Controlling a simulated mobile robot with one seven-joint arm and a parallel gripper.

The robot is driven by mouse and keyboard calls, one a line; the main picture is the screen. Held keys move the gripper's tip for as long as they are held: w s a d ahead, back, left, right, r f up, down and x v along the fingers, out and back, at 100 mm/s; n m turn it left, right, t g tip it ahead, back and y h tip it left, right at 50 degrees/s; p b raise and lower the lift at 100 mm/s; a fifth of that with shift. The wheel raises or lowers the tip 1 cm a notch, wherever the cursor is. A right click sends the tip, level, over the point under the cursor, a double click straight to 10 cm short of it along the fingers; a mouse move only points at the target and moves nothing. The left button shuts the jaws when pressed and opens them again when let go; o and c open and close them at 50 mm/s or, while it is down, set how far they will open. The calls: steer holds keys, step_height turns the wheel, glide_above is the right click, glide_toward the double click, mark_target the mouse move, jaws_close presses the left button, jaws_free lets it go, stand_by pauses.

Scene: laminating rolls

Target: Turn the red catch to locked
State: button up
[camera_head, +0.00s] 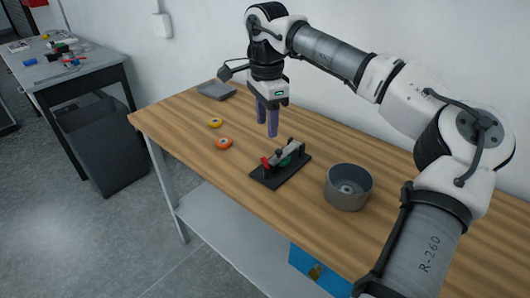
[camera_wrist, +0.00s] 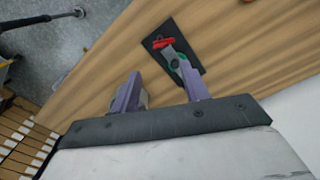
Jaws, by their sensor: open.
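The red catch (camera_head: 265,162) sits at the left end of a small device on a black base plate (camera_head: 268,180) on the wooden table. A grey lever or bar and a green round part (camera_head: 285,161) show beside it. In the wrist view the red catch (camera_wrist: 164,43) lies across the device, beyond my fingers, with the green part (camera_wrist: 179,61) next to it. My gripper (camera_head: 267,121) is open and empty, above the table behind the device. Its two purple fingers also show in the wrist view (camera_wrist: 162,88), apart from the catch.
A grey round pot (camera_head: 348,188) stands right of the device. An orange ring (camera_head: 224,143), a yellow ring (camera_head: 215,122) and a grey tray (camera_head: 216,90) lie to the left. The white wall runs along the table's back. The front left tabletop is clear.

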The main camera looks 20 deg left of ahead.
mark_target(265, 160)
step_height(265, 160, down, 10)
steer(key=shift+f+p, duration=0.15)
steer(key=shift+p, duration=0.65)
steer(key=c, duration=1)
